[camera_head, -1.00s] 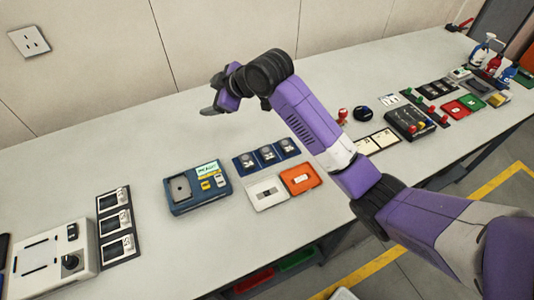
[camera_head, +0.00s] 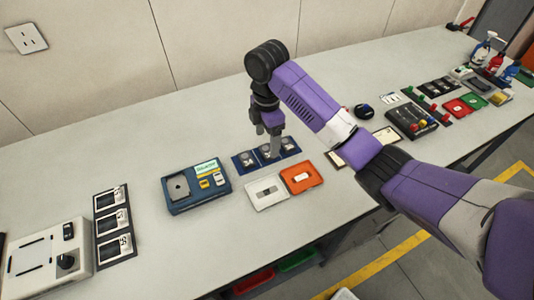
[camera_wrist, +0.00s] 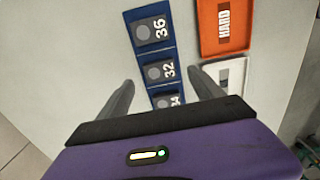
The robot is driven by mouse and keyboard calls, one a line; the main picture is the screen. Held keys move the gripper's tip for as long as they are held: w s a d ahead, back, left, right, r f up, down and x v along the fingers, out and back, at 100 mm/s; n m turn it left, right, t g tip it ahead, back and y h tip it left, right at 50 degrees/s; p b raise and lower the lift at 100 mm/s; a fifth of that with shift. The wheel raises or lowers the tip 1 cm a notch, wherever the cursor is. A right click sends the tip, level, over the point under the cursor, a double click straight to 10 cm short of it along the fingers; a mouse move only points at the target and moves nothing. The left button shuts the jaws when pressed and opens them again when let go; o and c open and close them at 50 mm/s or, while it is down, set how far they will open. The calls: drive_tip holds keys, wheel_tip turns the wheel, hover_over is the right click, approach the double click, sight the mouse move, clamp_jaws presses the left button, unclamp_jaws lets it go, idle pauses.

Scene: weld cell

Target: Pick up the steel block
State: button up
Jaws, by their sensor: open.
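A blue rack (camera_head: 257,165) holds three dark grey pieces in a row, each with a round grey face; the wrist view shows white numbers 36 (camera_wrist: 153,30), 32 (camera_wrist: 159,72) and 34 (camera_wrist: 169,102) on them. No piece is marked as steel, so I cannot tell which is the steel block. My gripper (camera_head: 270,150) points down above the rack's middle, open and empty. In the wrist view its fingers (camera_wrist: 162,77) stand on either side of the rack, around the 32 piece. The 34 piece is partly hidden by my gripper body.
An orange tray (camera_head: 315,184) labelled HARD and a white tray (camera_head: 255,203) with a grey piece lie just in front. A blue device (camera_head: 185,207) stands to the left. The bench behind the rack is clear.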

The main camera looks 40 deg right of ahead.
sight(267, 150)
wheel_tip(267, 150, down, 4)
drive_tip(key=shift+f+p, duration=0.1)
drive_tip(key=shift+p, duration=0.35)
drive_tip(key=shift+c, duration=0.5)
clamp_jaws()
